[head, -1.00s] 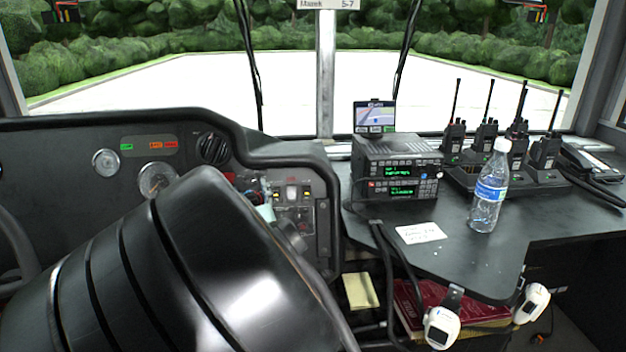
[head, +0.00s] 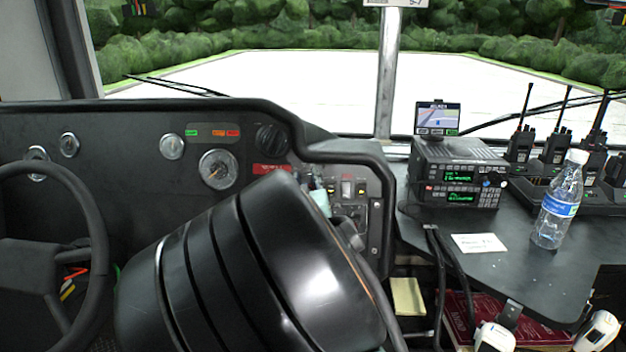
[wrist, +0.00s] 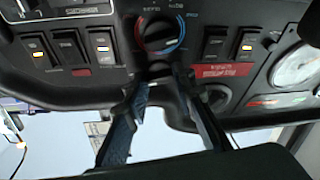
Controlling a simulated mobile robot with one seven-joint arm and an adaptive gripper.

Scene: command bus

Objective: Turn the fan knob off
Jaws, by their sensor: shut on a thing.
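In the wrist view a dark knob (wrist: 160,70), which looks like the fan knob, sits low on the control panel, below a round dial with a red and blue ring (wrist: 159,34). My gripper (wrist: 162,83) reaches to the dark knob with a finger on each side and is shut on it. Shadow and the fingers hide much of the knob, so its setting cannot be read. In the head view my large black arm link covers my gripper and most of that small panel (head: 362,190).
Rocker switches with lit marks (wrist: 101,43) flank the dial. A steering wheel (head: 95,245) stands at left. A radio unit (head: 455,175), handheld radios and a water bottle (head: 558,205) stand on the right shelf (head: 510,268). A white card (head: 479,243) lies there.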

